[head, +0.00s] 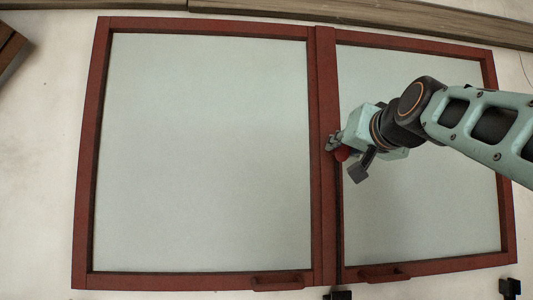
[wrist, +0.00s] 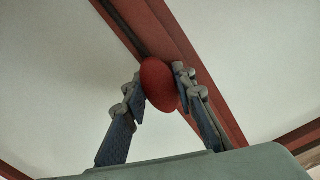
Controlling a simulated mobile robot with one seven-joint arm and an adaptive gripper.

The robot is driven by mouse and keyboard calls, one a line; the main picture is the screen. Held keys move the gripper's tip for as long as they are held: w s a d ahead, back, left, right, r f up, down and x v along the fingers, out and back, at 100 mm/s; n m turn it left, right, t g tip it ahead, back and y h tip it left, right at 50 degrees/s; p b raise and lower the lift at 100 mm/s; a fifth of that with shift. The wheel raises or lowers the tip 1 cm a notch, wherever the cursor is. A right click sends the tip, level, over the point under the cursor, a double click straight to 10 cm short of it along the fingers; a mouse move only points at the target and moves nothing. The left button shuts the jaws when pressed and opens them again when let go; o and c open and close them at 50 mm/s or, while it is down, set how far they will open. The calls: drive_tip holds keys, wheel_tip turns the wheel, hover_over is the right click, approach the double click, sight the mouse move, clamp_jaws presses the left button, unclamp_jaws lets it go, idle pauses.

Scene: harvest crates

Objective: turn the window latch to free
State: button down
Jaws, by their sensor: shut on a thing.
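The window is a dark red frame (head: 324,200) with two pale panes side by side. The latch (head: 342,154) shows as a small red piece at the middle bar, partly hidden by my gripper. In the wrist view the latch (wrist: 158,84) is a red, rounded, oval piece in front of the middle bar. My gripper (head: 334,146) is at the middle bar, coming from the right. In the wrist view its two fingers (wrist: 162,88) are shut on the latch, one on each side. Which way the latch is turned cannot be told.
Two red handles, a left one (head: 277,283) and a right one (head: 384,273), sit on the lower rails. A wooden beam (head: 380,15) runs along the top. Small black pieces (head: 510,287) show at the bottom edge. The left pane (head: 205,150) is clear.

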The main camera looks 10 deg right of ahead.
drive_tip(key=shift+n, duration=1.2)
drive_tip(key=shift+r, duration=0.1)
drive_tip(key=c, duration=1.6)
unclamp_jaws()
drive_tip(key=shift+s, duration=0.15)
drive_tip(key=s, duration=1.1)
drive_tip(key=shift+s, duration=0.4)
